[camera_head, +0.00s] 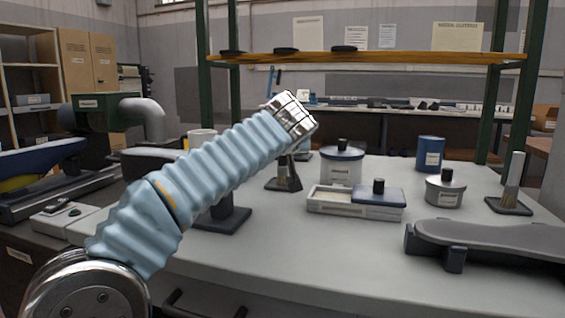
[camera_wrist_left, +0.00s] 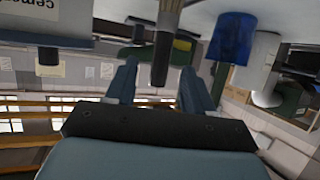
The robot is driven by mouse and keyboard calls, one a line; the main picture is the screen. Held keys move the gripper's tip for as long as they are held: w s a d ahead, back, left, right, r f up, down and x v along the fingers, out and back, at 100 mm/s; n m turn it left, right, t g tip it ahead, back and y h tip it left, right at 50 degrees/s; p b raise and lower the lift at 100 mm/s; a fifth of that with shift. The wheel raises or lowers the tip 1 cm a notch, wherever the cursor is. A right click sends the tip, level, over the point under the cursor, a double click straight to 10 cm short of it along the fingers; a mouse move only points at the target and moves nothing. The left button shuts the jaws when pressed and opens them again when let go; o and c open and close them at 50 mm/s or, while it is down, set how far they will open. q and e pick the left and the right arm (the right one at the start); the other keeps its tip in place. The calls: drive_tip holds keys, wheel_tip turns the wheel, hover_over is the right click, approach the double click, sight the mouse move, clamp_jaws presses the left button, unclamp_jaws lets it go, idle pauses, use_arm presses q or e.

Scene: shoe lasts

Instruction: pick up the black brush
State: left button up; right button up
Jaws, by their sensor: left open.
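The black brush stands upright, bristles down, on a small dark base in the head view (camera_head: 282,174); its upper part is hidden behind my left wrist. In the upside-down left wrist view, its dark handle (camera_wrist_left: 161,57) lies between the two fingers of my left gripper (camera_wrist_left: 159,70), with clear space on both sides. The gripper is open and I see no finger touching the handle. In the head view my left wrist (camera_head: 290,117) covers most of the gripper. My right gripper is in neither view.
A white can with a black knob (camera_head: 342,166) stands close to the right of the brush. A tray with a blue lid (camera_head: 378,197) lies in front of it. A blue can (camera_head: 430,154), a grey pot (camera_head: 445,190) and another brush (camera_head: 512,180) stand further right.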

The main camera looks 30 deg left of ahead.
use_arm(q)
drive_tip(key=p+x, duration=0.1)
drive_tip(key=x, duration=0.5)
drive_tip(key=shift+w+a+p, duration=0.15)
drive_tip(key=shift+p, duration=0.25)
clamp_jaws()
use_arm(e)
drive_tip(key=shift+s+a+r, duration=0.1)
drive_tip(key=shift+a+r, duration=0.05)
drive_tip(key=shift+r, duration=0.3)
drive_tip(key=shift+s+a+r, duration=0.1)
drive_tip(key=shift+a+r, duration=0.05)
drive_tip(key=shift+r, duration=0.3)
use_arm(q)
wheel_tip(320, 180, up, 10)
drive_tip(key=p, duration=0.4)
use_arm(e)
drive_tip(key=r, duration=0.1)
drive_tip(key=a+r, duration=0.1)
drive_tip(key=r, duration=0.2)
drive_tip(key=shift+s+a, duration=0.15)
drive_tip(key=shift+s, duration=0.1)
